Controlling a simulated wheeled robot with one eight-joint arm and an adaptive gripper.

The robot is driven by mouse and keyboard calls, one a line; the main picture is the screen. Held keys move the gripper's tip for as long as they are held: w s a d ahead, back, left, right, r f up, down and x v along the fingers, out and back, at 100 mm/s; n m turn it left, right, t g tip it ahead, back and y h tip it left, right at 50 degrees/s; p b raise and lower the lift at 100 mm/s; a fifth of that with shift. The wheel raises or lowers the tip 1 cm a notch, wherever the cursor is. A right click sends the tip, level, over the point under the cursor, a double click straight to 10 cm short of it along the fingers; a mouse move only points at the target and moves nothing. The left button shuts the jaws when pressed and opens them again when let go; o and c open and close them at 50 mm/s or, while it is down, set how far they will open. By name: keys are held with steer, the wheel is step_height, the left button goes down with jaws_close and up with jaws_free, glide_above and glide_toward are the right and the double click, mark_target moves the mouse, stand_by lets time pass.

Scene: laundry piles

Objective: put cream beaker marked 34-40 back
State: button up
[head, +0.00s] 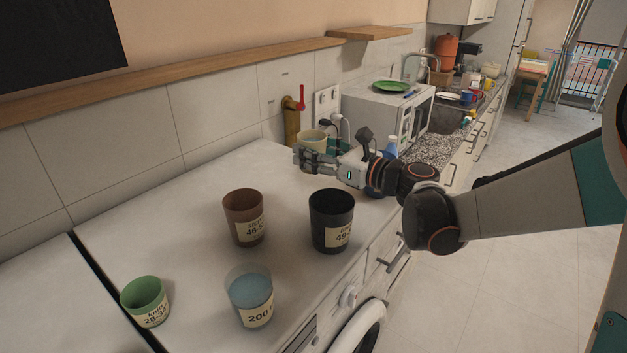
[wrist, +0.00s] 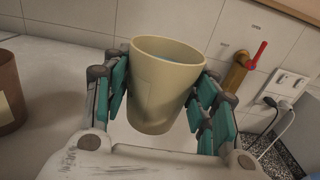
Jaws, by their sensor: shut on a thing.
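The cream beaker (wrist: 160,95) is between the fingers of my gripper (wrist: 158,108), which is shut on it. In the wrist view it is slightly tilted, and bluish contents show just inside its rim. In the head view the cream beaker (head: 312,139) shows partly behind my gripper (head: 312,158), near the wall at the back of the white top. I cannot tell for certain whether its base touches the surface.
On the white top (head: 170,230) stand a brown beaker (head: 243,215), a black beaker (head: 331,220), a clear beaker marked 200 (head: 249,295) and a green beaker (head: 146,300). A brass pipe with a red tap (head: 293,118), sockets (head: 327,103) and a microwave (head: 390,108) are behind.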

steer(key=shift+f+b, duration=0.8)
steer(key=shift+f, duration=2.4)
steer(key=shift+f, duration=0.1)
steer(key=o, duration=1)
steer(key=shift+o, duration=0.2)
steer(key=shift+s+d, duration=0.15)
steer(key=shift+d, duration=0.1)
steer(key=p+v, duration=0.2)
steer(key=v, duration=0.9)
steer(key=shift+s+d, duration=0.15)
steer(key=shift+s, duration=0.05)
